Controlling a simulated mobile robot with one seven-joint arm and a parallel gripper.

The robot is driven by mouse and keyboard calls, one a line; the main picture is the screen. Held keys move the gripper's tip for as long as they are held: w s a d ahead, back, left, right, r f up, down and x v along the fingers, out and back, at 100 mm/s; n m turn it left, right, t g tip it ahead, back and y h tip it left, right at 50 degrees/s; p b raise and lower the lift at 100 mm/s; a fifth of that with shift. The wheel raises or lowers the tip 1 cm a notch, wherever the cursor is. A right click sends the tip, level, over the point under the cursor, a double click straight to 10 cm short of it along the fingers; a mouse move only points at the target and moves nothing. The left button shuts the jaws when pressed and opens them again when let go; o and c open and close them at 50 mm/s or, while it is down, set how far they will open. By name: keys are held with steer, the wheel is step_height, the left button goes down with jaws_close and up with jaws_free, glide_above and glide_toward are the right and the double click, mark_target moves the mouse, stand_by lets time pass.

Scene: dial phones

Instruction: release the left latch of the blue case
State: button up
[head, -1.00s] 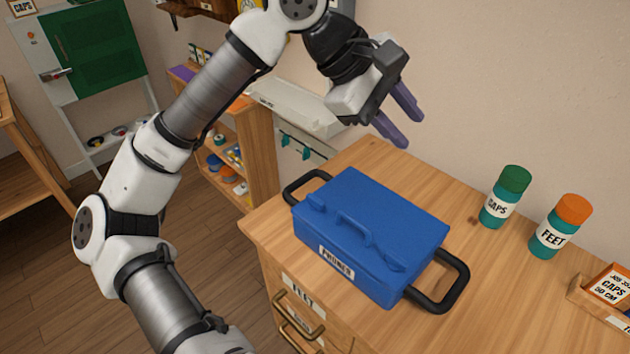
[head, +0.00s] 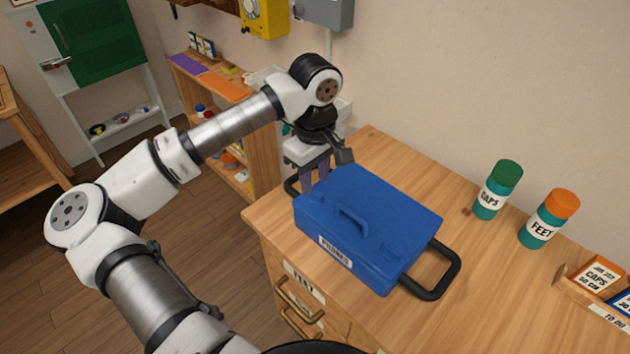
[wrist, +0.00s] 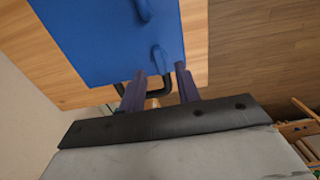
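The blue case (head: 385,220) lies shut on the wooden cabinet top, with a handle (head: 350,217) on its lid and a black bar at each end. My gripper (head: 315,178) points down at the case's left end, by the left black bar (head: 290,186). In the wrist view my two purple fingers (wrist: 161,72) stand apart with nothing between them. A small raised blue part, which looks like the left latch (wrist: 159,60), lies just beyond the fingertips, roughly in line with the gap. I cannot tell whether the fingers touch the case. The left latch is not clear in the head view.
A green-capped bottle (head: 497,190) and an orange-capped bottle (head: 549,219) stand right of the case. A wooden tray of cards (head: 575,287) lies at the far right. The cabinet top between case and bottles is clear.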

mark_target(315, 192)
steer(key=shift+f, duration=1.7)
jaws_close()
